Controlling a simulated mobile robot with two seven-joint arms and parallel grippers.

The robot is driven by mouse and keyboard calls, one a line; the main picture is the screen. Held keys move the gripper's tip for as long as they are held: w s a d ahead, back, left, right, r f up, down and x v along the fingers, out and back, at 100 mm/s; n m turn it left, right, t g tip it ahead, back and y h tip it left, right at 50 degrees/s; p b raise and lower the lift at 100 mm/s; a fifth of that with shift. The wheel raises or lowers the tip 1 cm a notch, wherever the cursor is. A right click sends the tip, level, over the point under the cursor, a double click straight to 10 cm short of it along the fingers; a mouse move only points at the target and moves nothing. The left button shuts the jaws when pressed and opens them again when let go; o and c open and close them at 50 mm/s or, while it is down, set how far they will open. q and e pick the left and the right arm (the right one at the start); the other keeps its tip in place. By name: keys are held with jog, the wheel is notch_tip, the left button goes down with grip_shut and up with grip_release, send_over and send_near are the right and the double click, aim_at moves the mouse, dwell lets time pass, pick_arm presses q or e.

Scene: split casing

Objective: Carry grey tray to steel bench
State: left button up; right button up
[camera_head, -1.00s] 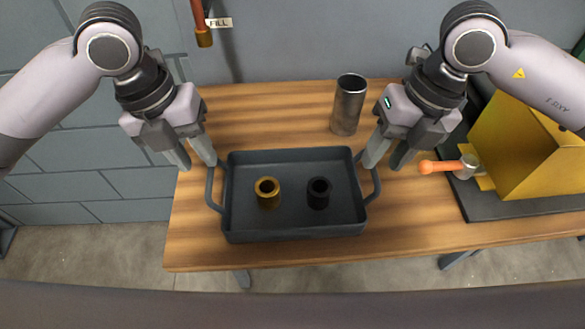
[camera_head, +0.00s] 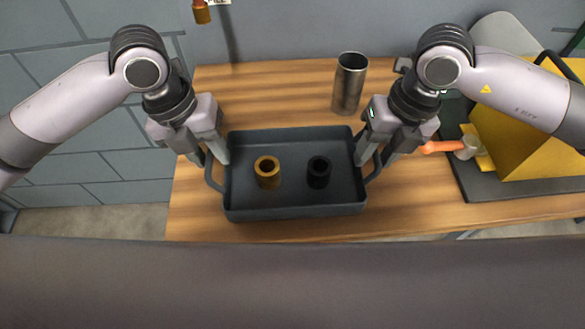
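The grey tray (camera_head: 295,209) sits on a wooden table, with a looped handle at each end. A brass ring-shaped part (camera_head: 267,175) and a black one (camera_head: 318,174) stand upright in it. My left gripper (camera_head: 211,160) is at the tray's left handle (camera_head: 211,183), its fingers apart on either side of it. My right gripper (camera_head: 375,159) is at the right handle (camera_head: 376,168), its fingers also apart around it. Whether any finger touches a handle is hard to see. I cannot make out a steel bench in this view.
A metal cylinder (camera_head: 349,84) stands on the wooden table (camera_head: 270,92) behind the tray. A grey block wall is behind.

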pick_arm(q)
jog(key=shift+f, duration=0.35)
pick_arm(e)
jog(key=shift+f, duration=0.4)
pick_arm(q)
grip_shut()
pick_arm(e)
grip_shut()
pick_arm(q)
jog(key=shift+r, duration=0.2)
pick_arm(e)
jog(key=shift+r, duration=0.25)
